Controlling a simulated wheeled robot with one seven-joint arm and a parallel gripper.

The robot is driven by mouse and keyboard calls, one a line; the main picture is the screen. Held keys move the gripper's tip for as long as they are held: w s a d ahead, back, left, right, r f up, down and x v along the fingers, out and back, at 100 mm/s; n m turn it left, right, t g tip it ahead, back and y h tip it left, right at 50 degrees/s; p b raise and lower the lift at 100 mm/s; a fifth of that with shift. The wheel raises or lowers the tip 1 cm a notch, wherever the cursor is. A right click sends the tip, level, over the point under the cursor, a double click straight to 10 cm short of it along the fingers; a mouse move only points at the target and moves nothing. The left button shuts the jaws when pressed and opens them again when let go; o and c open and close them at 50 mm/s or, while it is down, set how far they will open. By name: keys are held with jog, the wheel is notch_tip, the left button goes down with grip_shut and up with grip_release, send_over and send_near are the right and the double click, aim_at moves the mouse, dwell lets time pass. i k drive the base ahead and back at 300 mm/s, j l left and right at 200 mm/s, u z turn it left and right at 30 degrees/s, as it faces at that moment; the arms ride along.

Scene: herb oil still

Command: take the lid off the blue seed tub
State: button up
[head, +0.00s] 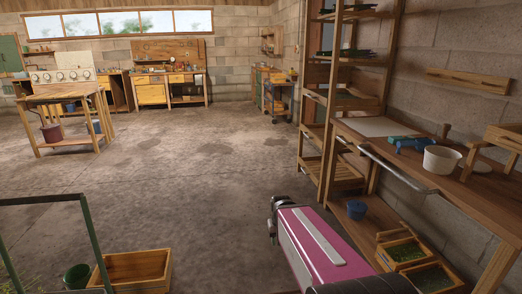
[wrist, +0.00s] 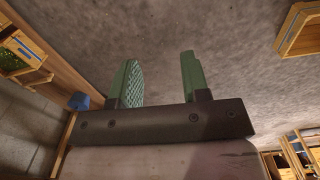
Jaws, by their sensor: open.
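A small blue tub (head: 356,211) stands on the low shelf under the bench at the right in the head view. Its wider blue top looks like a lid, but it is too small to be sure. A blue thing, probably the same tub, shows at the left in the wrist view (wrist: 79,101), beside my gripper and apart from it. My gripper (wrist: 160,70) is open with nothing between its two green fingers, over bare floor in the wrist view. In the head view my pink arm reaches up left of the tub, and the fingers cannot be made out.
Wooden boxes of green herbs (head: 404,250) stand right of the tub on the low shelf. The bench top (head: 455,187) above carries a white pot (head: 441,159) and a blue tool. A wooden rack (head: 325,120) stands behind. An empty wooden crate (head: 135,268) lies left; the middle floor is clear.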

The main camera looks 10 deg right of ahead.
aim_at(357, 206)
jog(key=i+j+z, duration=0.1)
jog(key=i+z, duration=0.3)
jog(key=i+j+z, duration=0.25)
jog(key=i+z, duration=0.15)
jog(key=i+j+z, duration=1.05)
jog(key=j, duration=0.15)
jog(key=j+z, duration=0.2)
jog(key=j, duration=0.15)
jog(key=i+j+z, duration=0.1)
jog(key=j+z, duration=0.15)
jog(key=j, duration=0.2)
jog(key=i, duration=0.5)
